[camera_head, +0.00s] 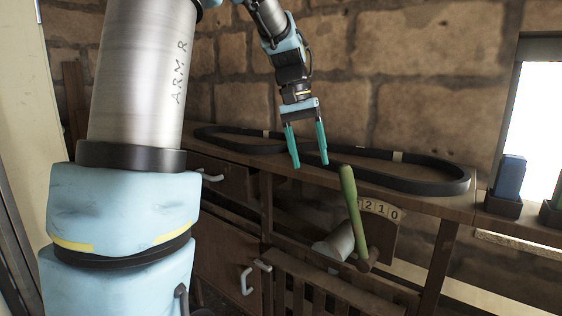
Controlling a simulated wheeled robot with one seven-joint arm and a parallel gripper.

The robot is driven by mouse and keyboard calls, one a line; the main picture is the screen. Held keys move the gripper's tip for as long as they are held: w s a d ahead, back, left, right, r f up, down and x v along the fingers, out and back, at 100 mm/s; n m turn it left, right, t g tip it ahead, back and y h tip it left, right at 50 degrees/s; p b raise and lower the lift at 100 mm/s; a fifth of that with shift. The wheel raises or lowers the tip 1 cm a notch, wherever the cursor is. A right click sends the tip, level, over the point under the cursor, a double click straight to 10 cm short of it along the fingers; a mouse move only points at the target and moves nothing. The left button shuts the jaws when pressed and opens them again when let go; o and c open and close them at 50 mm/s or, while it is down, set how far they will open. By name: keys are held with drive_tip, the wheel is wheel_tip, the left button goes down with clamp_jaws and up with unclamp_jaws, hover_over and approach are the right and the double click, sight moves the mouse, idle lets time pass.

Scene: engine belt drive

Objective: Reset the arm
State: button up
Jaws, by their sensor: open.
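My gripper (308,144) hangs from my arm at the upper middle, its two teal fingers pointing down and spread apart. It is open and nothing is between the fingers. It appears in front of the wooden shelf and a black belt. The belt (425,182) lies as a long loop along the shelf. My large arm link fills the left side of the view and hides part of the wall and cabinet behind it.
A green-handled lever (351,207) stands below and right of my gripper, beside a number plate (379,209) reading 210. A blue block (509,176) sits in a dark holder on the shelf's right. Drawers (226,235) with metal handles are below. A brick wall (430,90) stands behind.

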drive_tip(key=s+a+f+n+t+y, duration=0.1)
drive_tip(key=s+a+f, duration=0.4)
drive_tip(key=a+f, duration=0.3)
drive_tip(key=s+a+f+n+t+y, duration=0.1)
drive_tip(key=s+a+f+n+t, duration=0.1)
drive_tip(key=s+a+f, duration=0.3)
drive_tip(key=a+f, duration=0.3)
drive_tip(key=a, duration=0.3)
drive_tip(key=shift+s+f+n, duration=0.15)
drive_tip(key=shift+f+n, duration=0.15)
drive_tip(key=shift+f, duration=0.1)
drive_tip(key=shift+d, duration=0.1)
